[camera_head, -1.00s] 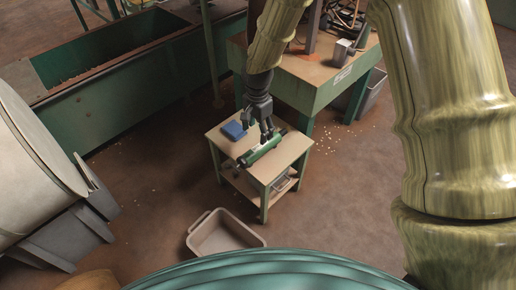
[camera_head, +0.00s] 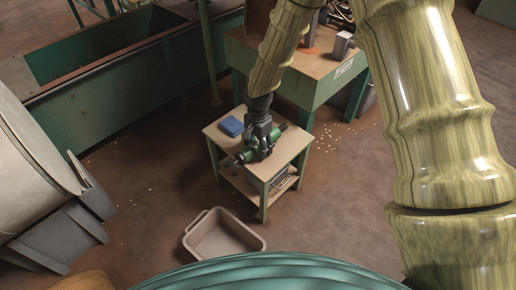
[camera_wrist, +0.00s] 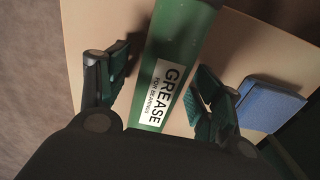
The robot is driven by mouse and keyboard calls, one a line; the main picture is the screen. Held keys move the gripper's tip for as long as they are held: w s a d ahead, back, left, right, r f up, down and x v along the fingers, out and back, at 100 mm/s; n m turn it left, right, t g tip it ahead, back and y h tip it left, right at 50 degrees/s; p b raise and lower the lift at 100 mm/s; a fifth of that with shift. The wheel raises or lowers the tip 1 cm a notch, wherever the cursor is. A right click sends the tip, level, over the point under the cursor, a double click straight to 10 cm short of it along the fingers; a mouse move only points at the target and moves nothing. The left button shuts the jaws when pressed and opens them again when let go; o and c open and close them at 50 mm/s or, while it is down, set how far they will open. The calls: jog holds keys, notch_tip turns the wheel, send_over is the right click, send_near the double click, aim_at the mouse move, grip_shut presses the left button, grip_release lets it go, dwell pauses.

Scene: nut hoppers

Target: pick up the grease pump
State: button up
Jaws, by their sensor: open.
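The grease pump (camera_head: 246,157) is a green cylinder lying on the small wooden-topped table (camera_head: 217,133). In the wrist view the grease pump (camera_wrist: 181,40) runs between my fingers and bears a white label reading "GREASE FOR BEARINGS". My gripper (camera_head: 262,150) is over the middle of the pump, pointing down. In the wrist view my gripper (camera_wrist: 160,92) is open, one finger on each side of the green body, with a gap showing on both sides.
A blue block-like item (camera_head: 231,126) lies on the table near the pump; it also shows in the wrist view (camera_wrist: 268,103), close to the right finger. A beige bin (camera_head: 222,234) stands on the floor in front. A larger green workbench (camera_head: 310,84) stands behind.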

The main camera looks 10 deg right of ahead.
jog(key=shift+c, duration=0.5)
jog(key=c, duration=1.3)
grip_shut()
jog(key=shift+r+p, duration=0.35)
jog(key=shift+r, duration=0.15)
jog(key=r, duration=0.1)
jog(key=r+p, duration=0.1)
jog(key=r, duration=0.1)
jog(key=shift+s+d+p, duration=0.2)
jog(key=shift+s+p, duration=0.1)
jog(key=s+d+p, duration=0.1)
jog(key=s+d, duration=0.3)
jog(key=s, duration=0.2)
jog(key=s+d+r+p, duration=0.1)
jog(key=s+d+p, duration=0.1)
jog(key=s+d, duration=0.2)
jog(key=s, duration=0.3)
